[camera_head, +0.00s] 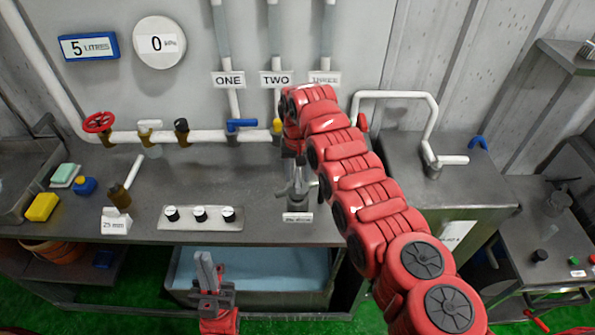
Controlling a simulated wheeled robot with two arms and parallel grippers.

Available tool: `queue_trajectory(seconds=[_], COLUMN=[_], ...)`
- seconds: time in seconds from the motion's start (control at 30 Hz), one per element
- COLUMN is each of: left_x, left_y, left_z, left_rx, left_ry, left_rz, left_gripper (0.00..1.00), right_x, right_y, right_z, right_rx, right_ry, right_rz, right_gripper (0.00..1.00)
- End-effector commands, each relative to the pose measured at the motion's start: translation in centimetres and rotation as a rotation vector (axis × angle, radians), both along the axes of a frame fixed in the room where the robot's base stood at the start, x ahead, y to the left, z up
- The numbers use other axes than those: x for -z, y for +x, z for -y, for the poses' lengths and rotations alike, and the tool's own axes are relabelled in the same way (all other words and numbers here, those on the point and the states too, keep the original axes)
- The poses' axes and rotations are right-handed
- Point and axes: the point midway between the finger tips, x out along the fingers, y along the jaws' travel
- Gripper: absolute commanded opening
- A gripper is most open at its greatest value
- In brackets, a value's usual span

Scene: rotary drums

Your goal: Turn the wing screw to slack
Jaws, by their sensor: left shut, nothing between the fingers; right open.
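My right arm reaches across from the lower right, and its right gripper (298,187) points down at the bench. It is open, over a small grey fitting that stands behind a small label (297,217) too blurred to read. The fitting is largely covered by the gripper, so I cannot clearly make out the wing screw or whether the fingers touch it. My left gripper (206,262) is shut and empty, pointing up in front of the bench, well away from the fitting.
On the grey bench (260,180) a plate with several black-and-white knobs (201,216) lies left of the fitting. Behind run a white pipe (210,137) with valves and a blue handle (242,124). A water tank (250,268) is below. A sponge (42,207) lies far left.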

Motion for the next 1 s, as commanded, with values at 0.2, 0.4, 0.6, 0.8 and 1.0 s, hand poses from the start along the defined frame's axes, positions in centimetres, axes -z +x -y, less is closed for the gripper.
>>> queue_trajectory(seconds=[0.2,0.4,0.6,0.8,1.0], left_x=[-0.13,-0.12,-0.11,-0.12,0.27], left_y=[0.00,0.00,0.00,0.00,0.00], left_z=[0.00,0.00,0.01,0.01,0.00], left_rx=[0.000,0.000,0.000,0.000,0.000], left_ry=[0.000,0.000,0.000,0.000,0.000], left_rz=[0.000,0.000,0.000,0.000,0.000], left_gripper=[0.00,0.00,0.00,0.00,0.00], right_x=[0.49,0.49,0.49,0.48,0.62], right_y=[-0.04,-0.05,-0.05,-0.05,-0.03], right_z=[0.04,0.05,0.06,0.06,0.06], right_rx=[0.000,0.000,0.000,0.001,-0.012], right_ry=[-0.001,-0.001,-0.001,-0.001,-0.001], right_rz=[-0.001,-0.001,-0.002,-0.002,-0.001], right_gripper=[0.50,0.36,0.00,0.00,0.00])
